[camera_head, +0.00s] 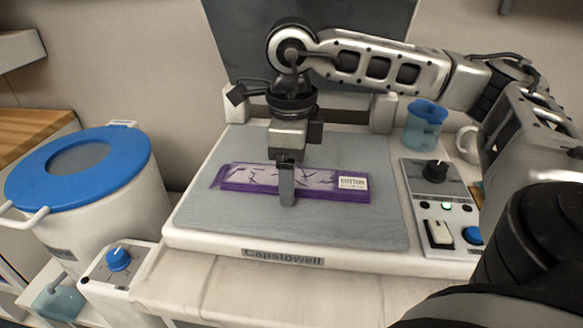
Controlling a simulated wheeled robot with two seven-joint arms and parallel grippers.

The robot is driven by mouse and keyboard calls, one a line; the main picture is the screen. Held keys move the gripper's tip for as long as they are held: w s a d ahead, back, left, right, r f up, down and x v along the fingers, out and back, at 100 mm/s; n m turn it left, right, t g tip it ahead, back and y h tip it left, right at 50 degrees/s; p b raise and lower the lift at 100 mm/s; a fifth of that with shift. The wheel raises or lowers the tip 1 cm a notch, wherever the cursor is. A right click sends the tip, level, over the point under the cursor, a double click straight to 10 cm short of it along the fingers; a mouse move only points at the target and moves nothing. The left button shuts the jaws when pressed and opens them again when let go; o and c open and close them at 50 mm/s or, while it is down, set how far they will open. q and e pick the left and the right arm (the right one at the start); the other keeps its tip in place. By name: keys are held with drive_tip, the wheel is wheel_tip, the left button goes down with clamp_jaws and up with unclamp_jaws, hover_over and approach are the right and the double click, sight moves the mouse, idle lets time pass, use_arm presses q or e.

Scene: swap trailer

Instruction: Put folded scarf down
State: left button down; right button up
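The folded scarf (240,183) is a flat purple stack with a pale, dark-lined top and a white label at its right end. It lies flat on the grey pad (330,225) of a white machine marked "Capstowell". My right gripper (287,185) points down over the middle of the scarf. Its near finger overlaps the scarf's front edge in the picture. The other finger is hidden, so I cannot tell whether the fingers grip the scarf. My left gripper is out of view.
A control panel (440,185) with a knob, lit green button and switch is right of the pad. A blue translucent cup (426,120) and white mug (467,144) stand behind it. A white tub with a blue lid (120,160) is at left. The pad's front is bare.

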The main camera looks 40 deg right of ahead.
wheel_tip(320, 180, up, 12)
drive_tip(key=p, duration=0.2)
drive_tip(key=shift+r+p, duration=0.2)
drive_tip(key=shift+p, duration=0.1)
idle(0.6)
